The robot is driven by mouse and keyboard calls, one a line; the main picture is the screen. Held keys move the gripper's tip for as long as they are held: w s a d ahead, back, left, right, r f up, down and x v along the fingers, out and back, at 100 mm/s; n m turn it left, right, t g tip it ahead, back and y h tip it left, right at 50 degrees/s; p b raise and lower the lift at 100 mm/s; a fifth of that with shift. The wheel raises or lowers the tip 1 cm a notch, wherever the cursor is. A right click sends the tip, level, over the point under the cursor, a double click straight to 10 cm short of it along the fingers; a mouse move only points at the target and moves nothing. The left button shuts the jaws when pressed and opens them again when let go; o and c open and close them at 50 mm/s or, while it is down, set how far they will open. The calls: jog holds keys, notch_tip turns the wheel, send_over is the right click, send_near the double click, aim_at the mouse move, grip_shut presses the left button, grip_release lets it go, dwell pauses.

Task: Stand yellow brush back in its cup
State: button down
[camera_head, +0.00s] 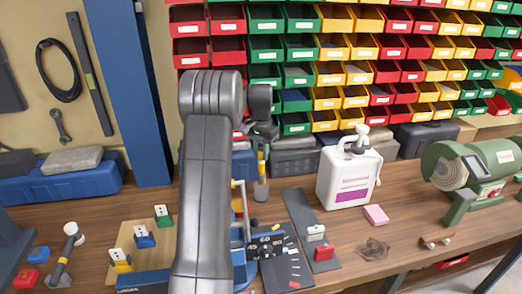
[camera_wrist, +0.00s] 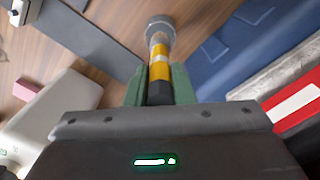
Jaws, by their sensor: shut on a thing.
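The yellow brush (camera_head: 261,164) hangs roughly upright below my gripper (camera_head: 262,133) in the head view. My gripper is shut on its dark upper end. The wrist view shows the yellow brush (camera_wrist: 158,68), with a pale band, between the green fingers of my gripper (camera_wrist: 157,86). A small grey cup (camera_head: 261,191) stands on the bench directly under the brush. The grey cup (camera_wrist: 160,24) also shows at the brush's far end in the wrist view. The brush's lower end overlaps the cup's mouth in both views; I cannot tell how deep it sits.
A white jug (camera_head: 346,180) stands right of the cup, with a pink block (camera_head: 376,215) beside it. A dark grey strip (camera_head: 305,220) lies in front. Grey boxes (camera_head: 293,160) stand behind the cup. A green grinder (camera_head: 465,170) is at the far right.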

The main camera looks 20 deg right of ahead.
aim_at(261, 173)
jog(key=shift+f+b, duration=1.1)
jog(key=shift+f, duration=1.75)
jog(key=c, duration=1.2)
grip_release()
jog(key=shift+o, duration=0.2)
notch_tip(261, 173, up, 14)
jog(key=shift+f+b, duration=0.1)
jog(key=shift+b, duration=0.2)
